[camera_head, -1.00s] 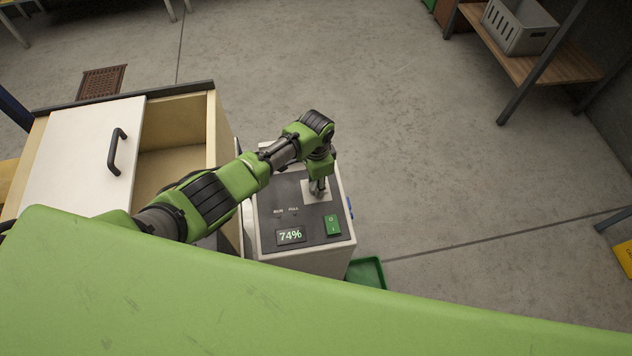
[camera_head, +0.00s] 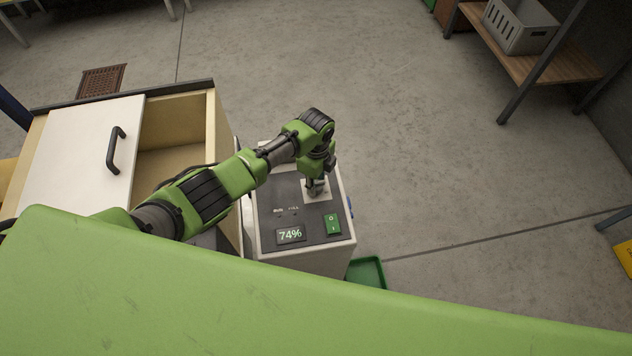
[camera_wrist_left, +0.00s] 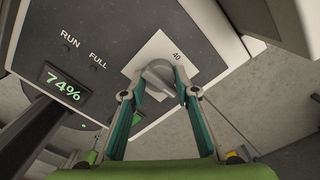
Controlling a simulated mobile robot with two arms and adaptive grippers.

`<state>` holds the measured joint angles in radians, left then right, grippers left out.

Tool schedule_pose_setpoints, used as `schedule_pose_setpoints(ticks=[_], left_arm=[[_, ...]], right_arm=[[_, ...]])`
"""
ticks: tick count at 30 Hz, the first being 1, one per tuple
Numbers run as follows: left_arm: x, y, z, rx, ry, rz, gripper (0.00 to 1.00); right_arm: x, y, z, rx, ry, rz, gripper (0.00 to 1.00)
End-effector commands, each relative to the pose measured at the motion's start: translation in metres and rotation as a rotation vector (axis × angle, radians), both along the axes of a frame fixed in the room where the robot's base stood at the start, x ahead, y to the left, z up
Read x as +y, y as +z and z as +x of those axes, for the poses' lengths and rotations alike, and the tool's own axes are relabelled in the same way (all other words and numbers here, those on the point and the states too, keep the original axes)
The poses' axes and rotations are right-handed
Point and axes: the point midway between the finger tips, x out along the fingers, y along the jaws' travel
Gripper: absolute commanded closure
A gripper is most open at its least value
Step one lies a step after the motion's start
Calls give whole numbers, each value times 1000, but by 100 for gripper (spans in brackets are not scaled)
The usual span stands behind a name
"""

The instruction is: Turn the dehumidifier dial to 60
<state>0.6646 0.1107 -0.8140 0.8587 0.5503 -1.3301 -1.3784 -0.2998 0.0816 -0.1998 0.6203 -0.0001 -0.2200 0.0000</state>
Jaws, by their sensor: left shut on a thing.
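The dehumidifier (camera_head: 268,222) stands beside the wooden cabinet, its dark top panel facing up. Its display (camera_head: 291,235) reads 74%, and it also shows in the left wrist view (camera_wrist_left: 64,86). The grey dial (camera_wrist_left: 158,74) sits on a pale square plate with the mark 40 visible; other marks are hidden. My left gripper (camera_head: 316,188) reaches down over the dial. In the left wrist view its two fingers (camera_wrist_left: 160,84) are closed on the dial's sides. My right gripper is not in view.
A green rocker switch (camera_head: 333,224) is on the panel near the dial. The cabinet (camera_head: 226,150) with an open compartment stands left. A green tray (camera_head: 369,272) lies on the floor beside the dehumidifier. The floor to the right is clear up to a shelf (camera_head: 520,66).

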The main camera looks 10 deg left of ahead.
Motion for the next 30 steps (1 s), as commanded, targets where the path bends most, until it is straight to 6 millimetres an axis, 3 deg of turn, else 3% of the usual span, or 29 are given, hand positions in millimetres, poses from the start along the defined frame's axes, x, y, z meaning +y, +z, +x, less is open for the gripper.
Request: schedule_pose_setpoints(ticks=[15, 30], left_arm=[[0, -1, 0, -1, -438, 0, 93], [0, 0, 0, 0, -606, 0, 93]], right_arm=[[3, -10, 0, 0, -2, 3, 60], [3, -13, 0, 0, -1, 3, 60]])
